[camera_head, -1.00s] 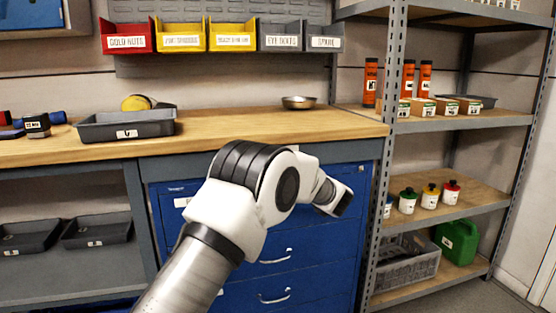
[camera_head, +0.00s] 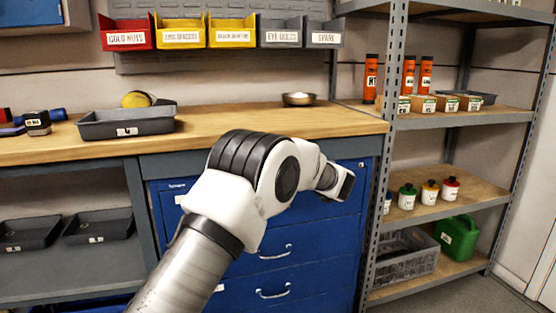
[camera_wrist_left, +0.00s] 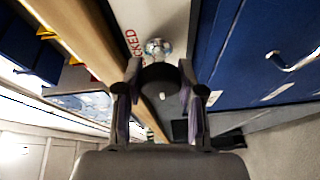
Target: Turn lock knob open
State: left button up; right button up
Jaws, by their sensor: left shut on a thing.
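In the left wrist view my left gripper (camera_wrist_left: 160,70) has its two fingers on either side of a dark knob (camera_wrist_left: 160,80) and is shut on it. A pale plate (camera_wrist_left: 150,18) lies beyond the knob, with red lettering that reads in part "CKED". A shiny round silver piece (camera_wrist_left: 158,47) sits on this plate just past the fingertips. In the head view my left arm reaches to the blue drawer cabinet (camera_head: 270,270). Its wrist hides the knob and the fingers there. My right gripper is in neither view.
A wooden worktop (camera_head: 230,125) runs above the cabinet, with a grey tray (camera_head: 125,123) and a small metal bowl (camera_head: 299,99) on it. A metal shelf rack (camera_head: 396,150) stands close on the right. Drawer handles (camera_head: 274,252) stick out below the arm.

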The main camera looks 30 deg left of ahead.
pick_arm(q)
jog(key=o, duration=1.2)
jog(key=shift+c, duration=0.2)
